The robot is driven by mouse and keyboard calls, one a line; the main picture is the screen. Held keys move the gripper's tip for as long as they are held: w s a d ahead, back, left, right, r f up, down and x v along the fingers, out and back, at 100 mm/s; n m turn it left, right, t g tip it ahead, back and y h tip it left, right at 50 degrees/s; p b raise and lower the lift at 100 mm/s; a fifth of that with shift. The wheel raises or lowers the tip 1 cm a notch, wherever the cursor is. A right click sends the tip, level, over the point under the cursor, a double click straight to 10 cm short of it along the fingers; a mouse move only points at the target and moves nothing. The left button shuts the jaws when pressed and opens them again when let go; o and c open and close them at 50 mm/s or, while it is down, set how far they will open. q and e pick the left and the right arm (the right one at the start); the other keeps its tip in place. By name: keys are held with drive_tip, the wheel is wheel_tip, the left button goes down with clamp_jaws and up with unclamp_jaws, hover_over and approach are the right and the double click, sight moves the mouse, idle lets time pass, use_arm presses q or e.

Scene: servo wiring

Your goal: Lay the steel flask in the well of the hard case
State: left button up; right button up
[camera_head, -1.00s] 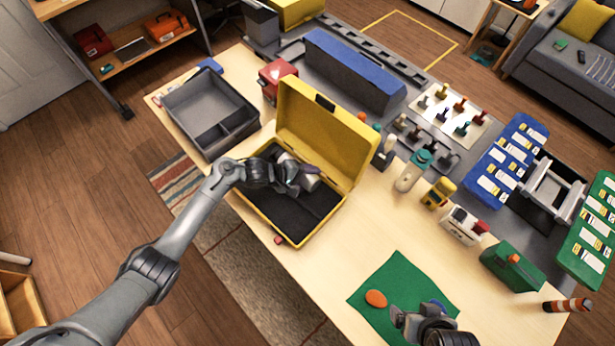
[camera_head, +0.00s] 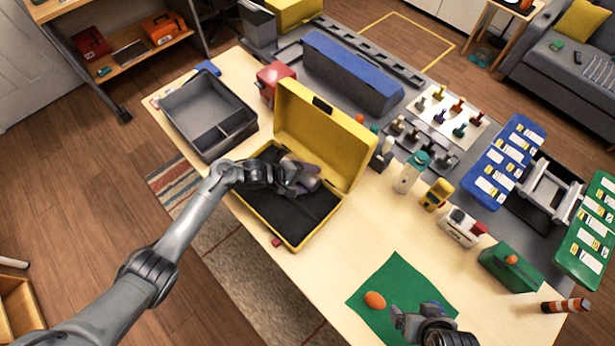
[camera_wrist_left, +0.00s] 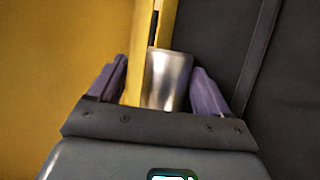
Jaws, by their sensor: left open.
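The yellow hard case (camera_head: 325,135) stands open on the table, its lid raised at the back and its dark lined well (camera_head: 300,212) showing. My left gripper (camera_head: 302,182) is over the back part of the well, close to the lid. The steel flask (camera_wrist_left: 168,80) shows as a shiny metal cylinder between the two purple fingers of my open left gripper (camera_wrist_left: 163,88). In the head view the gripper partly hides it, and I cannot tell whether it touches the lining. My right gripper (camera_head: 402,320) is over the green mat at the front; its jaw opening is unclear.
A grey divided tray (camera_head: 205,118) is left of the case. A white bottle with a teal cap (camera_head: 408,178) and several small items stand to its right. The green mat (camera_head: 378,288) holds an orange disc (camera_head: 375,300). Bare table lies between case and mat.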

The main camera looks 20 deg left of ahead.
use_arm(q)
drive_tip(key=shift+s+a+f, duration=0.1)
drive_tip(key=shift+s+a, duration=0.35)
drive_tip(key=r+p+v, duration=0.1)
drive_tip(key=p+v, duration=0.1)
drive_tip(key=v, duration=0.8)
drive_tip(key=s+r+m+g+y, duration=0.25)
drive_tip(key=s+m+y, duration=0.75)
drive_tip(key=s, duration=1.4)
wheel_tip(320, 180, up, 18)
drive_tip(key=s+a+m+h+p, duration=0.1)
drive_tip(key=m+p, duration=0.1)
drive_tip(key=p, duration=1.4)
drive_tip(key=shift+f+m+h, duration=0.25)
drive_tip(key=shift+m+h, duration=0.05)
drive_tip(key=shift+s+a, duration=0.1)
drive_tip(key=shift+s, duration=0.05)
